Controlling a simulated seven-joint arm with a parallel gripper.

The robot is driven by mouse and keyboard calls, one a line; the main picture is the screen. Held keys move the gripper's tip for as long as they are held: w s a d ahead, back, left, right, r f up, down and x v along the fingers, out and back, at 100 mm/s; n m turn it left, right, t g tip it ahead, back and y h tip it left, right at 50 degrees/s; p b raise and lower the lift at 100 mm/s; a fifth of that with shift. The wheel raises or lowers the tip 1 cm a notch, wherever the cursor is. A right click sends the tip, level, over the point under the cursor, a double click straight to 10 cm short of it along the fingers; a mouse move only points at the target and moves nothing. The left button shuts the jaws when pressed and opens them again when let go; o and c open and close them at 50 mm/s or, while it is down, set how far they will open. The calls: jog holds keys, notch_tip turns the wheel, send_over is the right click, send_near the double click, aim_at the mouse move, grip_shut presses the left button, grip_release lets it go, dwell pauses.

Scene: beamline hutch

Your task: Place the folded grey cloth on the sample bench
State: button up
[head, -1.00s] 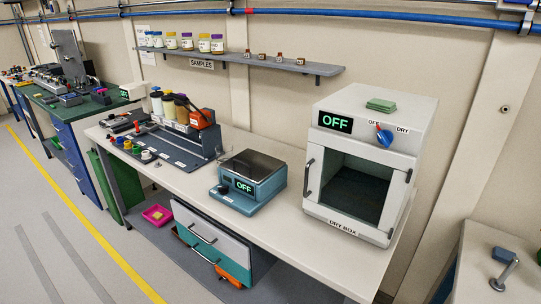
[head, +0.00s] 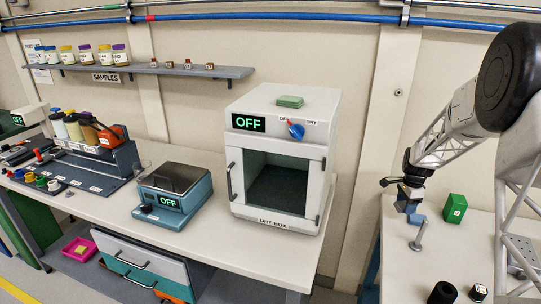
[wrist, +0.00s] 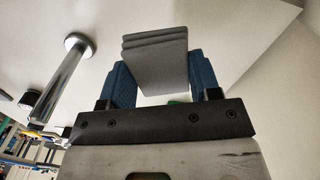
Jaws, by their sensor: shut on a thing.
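My gripper (head: 409,196) is at the right of the head view, over the left part of the right-hand white table. In the wrist view, its two blue fingers (wrist: 163,82) are shut on the folded grey cloth (wrist: 155,50), whose stacked layers show at the end. The cloth is too small or hidden to make out in the head view. The long white bench (head: 105,208) under the SAMPLES shelf is at the left and middle, apart from my gripper. No label names it as the sample bench.
The bench holds a dry box (head: 279,160) with a green pad on top, a teal balance (head: 173,190) and a bottle rack (head: 95,165). A metal post (head: 418,238), a green block (head: 455,208) and dark small items stand on the right-hand table (head: 400,275). A gap separates the tables.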

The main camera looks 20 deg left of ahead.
aim_at(199, 239)
jog(key=shift+n, duration=0.9)
jog(key=a, duration=0.2)
jog(key=s+a, duration=0.2)
jog(key=a, duration=0.1)
jog(key=shift+a, duration=0.3)
jog(key=s+a+r+n, duration=0.1)
jog(key=s+a+n, duration=0.2)
jog(key=s+a, duration=0.55)
jog(key=s+a+n, duration=0.4)
jog(key=s, duration=1)
jog(key=s+a+r+n, duration=0.1)
jog(key=s+a+n, duration=0.2)
jog(key=s+a, duration=0.55)
jog(key=shift+n, duration=0.7)
jog(key=s+a, duration=0.2)
jog(key=a, duration=0.3)
jog(key=s+a+r, duration=0.1)
jog(key=s+a, duration=0.2)
jog(key=a, duration=0.2)
jog(key=s+a, duration=0.3)
jog(key=a, duration=0.2)
jog(key=shift+a+r, duration=0.15)
jog(key=s+a+r, duration=0.1)
jog(key=s+a, duration=0.4)
jog(key=a, duration=0.6)
jog(key=shift+s+r+n, duration=0.15)
jog(key=shift+s+n, duration=0.05)
jog(key=shift+n, duration=0.1)
jog(key=shift+a, duration=0.1)
jog(key=shift+w+a, duration=0.1)
